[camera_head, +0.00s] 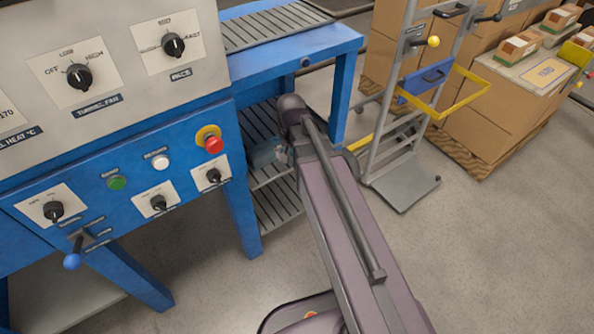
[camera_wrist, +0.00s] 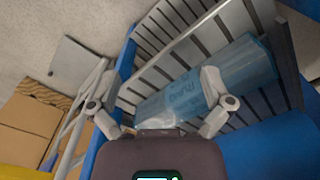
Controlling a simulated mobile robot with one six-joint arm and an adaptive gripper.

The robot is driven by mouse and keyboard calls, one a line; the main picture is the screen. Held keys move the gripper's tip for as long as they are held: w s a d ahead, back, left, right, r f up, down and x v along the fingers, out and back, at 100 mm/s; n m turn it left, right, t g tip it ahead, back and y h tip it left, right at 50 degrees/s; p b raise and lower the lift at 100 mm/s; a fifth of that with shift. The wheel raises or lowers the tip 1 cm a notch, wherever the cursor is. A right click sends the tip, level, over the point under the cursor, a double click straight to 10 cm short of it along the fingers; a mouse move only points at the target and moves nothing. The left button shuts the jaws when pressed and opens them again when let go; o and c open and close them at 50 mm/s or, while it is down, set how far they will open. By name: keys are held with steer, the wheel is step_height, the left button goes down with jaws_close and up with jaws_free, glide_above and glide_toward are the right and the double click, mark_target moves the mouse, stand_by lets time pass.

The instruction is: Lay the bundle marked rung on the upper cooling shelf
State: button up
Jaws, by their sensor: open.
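A bundle in clear blue wrap (camera_wrist: 246,66) lies across grey slats in the wrist view; its printed label looks like "rung" but is blurred. My gripper (camera_wrist: 158,92) is open at the bundle's near end, with the right finger in front of the wrap and the left finger off to the left. I cannot tell whether the right finger touches it. The slatted shelf (camera_wrist: 186,47) under the bundle looks like the upper one, with more slats (camera_wrist: 150,28) beyond its edge. In the head view, my arm partly hides the upper shelf (camera_head: 258,118) and lower shelf (camera_head: 277,203).
A blue frame leg (camera_head: 343,97) stands close right of my arm. The blue control panel (camera_head: 120,180) is on the left. A hand truck (camera_head: 402,185) and pallet of cartons (camera_head: 490,120) stand at the right. The foreground floor (camera_head: 490,260) is clear.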

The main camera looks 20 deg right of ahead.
steer(key=s+n, duration=0.4)
steer(key=s, duration=0.2)
steer(key=shift+n, duration=0.4)
steer(key=shift+s+r, duration=0.1)
step_height(320, 180, up, 33)
steer(key=p, duration=3.3)
